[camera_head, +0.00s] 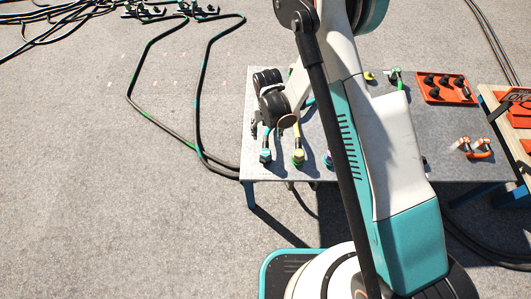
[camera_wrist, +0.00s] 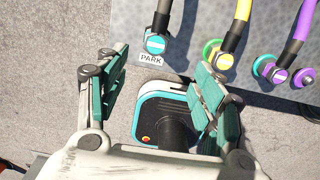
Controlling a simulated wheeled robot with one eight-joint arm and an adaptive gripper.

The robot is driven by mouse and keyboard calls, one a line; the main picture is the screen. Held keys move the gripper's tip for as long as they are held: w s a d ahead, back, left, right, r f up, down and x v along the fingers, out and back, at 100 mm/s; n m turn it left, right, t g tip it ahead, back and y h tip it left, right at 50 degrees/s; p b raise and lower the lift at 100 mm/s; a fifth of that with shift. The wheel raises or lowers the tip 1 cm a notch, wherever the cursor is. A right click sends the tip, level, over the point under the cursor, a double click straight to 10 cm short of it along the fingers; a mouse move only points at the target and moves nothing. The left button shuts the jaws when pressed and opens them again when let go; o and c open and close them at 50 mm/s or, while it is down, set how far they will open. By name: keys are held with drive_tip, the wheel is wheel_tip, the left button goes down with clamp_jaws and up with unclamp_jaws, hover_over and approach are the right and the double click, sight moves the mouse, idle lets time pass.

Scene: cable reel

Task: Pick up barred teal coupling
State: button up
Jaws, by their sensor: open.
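The teal coupling (camera_wrist: 155,43) has a pale bar across its round end and hangs on a black cable with a teal band. It sits by the table's edge above a "PARK" label, and it also shows at the table's front left in the head view (camera_head: 265,156). My gripper (camera_wrist: 163,75) is open and empty, its teal-padded fingers spread on both sides below the coupling in the wrist view. The coupling lies beyond the fingertips, not between them. In the head view my gripper is partly hidden by its own wrist.
A yellow-cabled coupling (camera_wrist: 223,60) and a purple coupling (camera_wrist: 272,70) stand in a row to the right. The grey table (camera_head: 405,166) also bears an orange tray (camera_head: 430,98) of black parts and orange-and-white pieces (camera_head: 473,148). Black cables (camera_head: 197,110) lie on the floor at left.

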drive_tip(key=b, duration=0.3)
hover_over(266, 151)
wheel_tip(266, 151, down, 8)
drive_tip(key=shift+w+d+f, duration=0.1)
drive_tip(key=shift+d+f, duration=0.05)
drive_tip(key=shift+f, duration=0.1)
drive_tip(key=shift+a+f+b, duration=0.15)
drive_tip(key=shift+f+b, duration=0.55)
drive_tip(key=shift+f, duration=0.65)
drive_tip(key=shift+a+f+b, duration=0.1)
drive_tip(key=shift+f+b, duration=0.55)
drive_tip(key=shift+f, duration=0.65)
drive_tip(key=shift+r, duration=0.1)
drive_tip(key=c, duration=1.3)
